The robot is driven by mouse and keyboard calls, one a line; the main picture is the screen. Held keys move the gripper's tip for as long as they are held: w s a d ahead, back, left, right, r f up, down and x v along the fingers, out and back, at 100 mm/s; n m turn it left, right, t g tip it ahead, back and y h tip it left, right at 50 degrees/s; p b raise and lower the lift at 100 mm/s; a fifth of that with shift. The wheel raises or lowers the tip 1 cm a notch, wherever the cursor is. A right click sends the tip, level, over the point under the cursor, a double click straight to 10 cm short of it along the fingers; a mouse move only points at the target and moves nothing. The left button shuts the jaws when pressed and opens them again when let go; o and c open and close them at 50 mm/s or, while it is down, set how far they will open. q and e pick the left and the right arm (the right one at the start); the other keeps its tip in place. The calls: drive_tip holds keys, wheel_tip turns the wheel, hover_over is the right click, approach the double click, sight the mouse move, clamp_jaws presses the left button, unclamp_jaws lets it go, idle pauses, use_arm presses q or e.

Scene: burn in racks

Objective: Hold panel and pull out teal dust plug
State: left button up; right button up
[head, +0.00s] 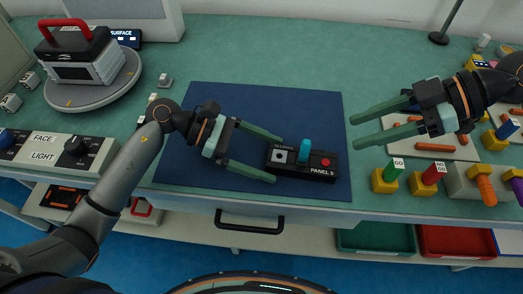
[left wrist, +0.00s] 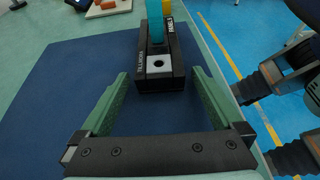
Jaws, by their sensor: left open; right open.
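The black panel (head: 300,172), lettered PANEL 5, lies on the blue mat. The teal dust plug (head: 305,151) stands upright in its top, between a pale square socket and a red button. In the left wrist view the panel (left wrist: 160,84) is ahead, with the teal plug (left wrist: 156,25) at its far part. My left gripper (head: 277,159) is open at the panel's left end; its fingers (left wrist: 160,82) lie on either side of that end with gaps. My right gripper (head: 353,133) is open and empty, right of the panel above the mat's right edge.
The blue mat (head: 200,100) is otherwise clear. Yellow blocks with coloured plugs (head: 384,184) and a pale tray (head: 465,150) stand on the right. A turntable with a device (head: 85,65) and a switch box (head: 55,148) are on the left. The table's front edge is close.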

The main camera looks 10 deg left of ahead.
use_arm(q)
drive_tip(key=shift+c, duration=0.4)
drive_tip(key=c, duration=1.5)
